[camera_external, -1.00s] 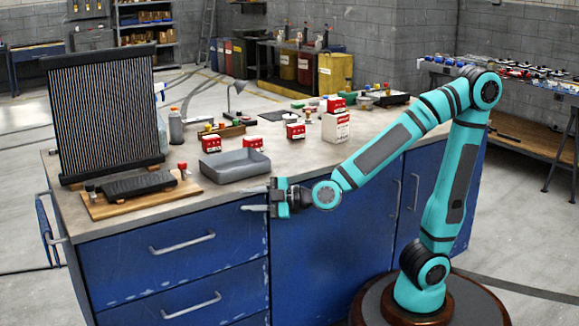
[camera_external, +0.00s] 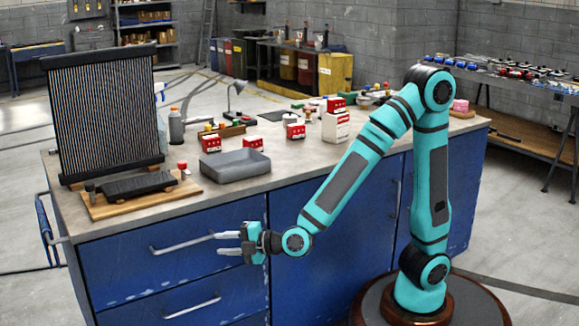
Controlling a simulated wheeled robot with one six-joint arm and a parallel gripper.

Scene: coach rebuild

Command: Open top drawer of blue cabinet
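The blue cabinet (camera_external: 318,262) stands under a grey worktop. Its top drawer (camera_external: 112,262) is at the left and looks closed, with a light bar handle (camera_external: 180,245) across its front. My gripper (camera_external: 218,243) is in front of the drawer's right part, fingers pointing left. The two fingers are apart with nothing seen between them. The upper fingertip overlaps the handle's right end in the picture; I cannot tell whether they touch.
A second drawer with its own handle (camera_external: 190,306) is below. On the worktop (camera_external: 290,175) are a grey tray (camera_external: 235,166), a tall ribbed panel (camera_external: 105,115), a wooden board (camera_external: 120,207) and red-and-white boxes (camera_external: 211,143). A side rail (camera_external: 45,225) sticks out at the left.

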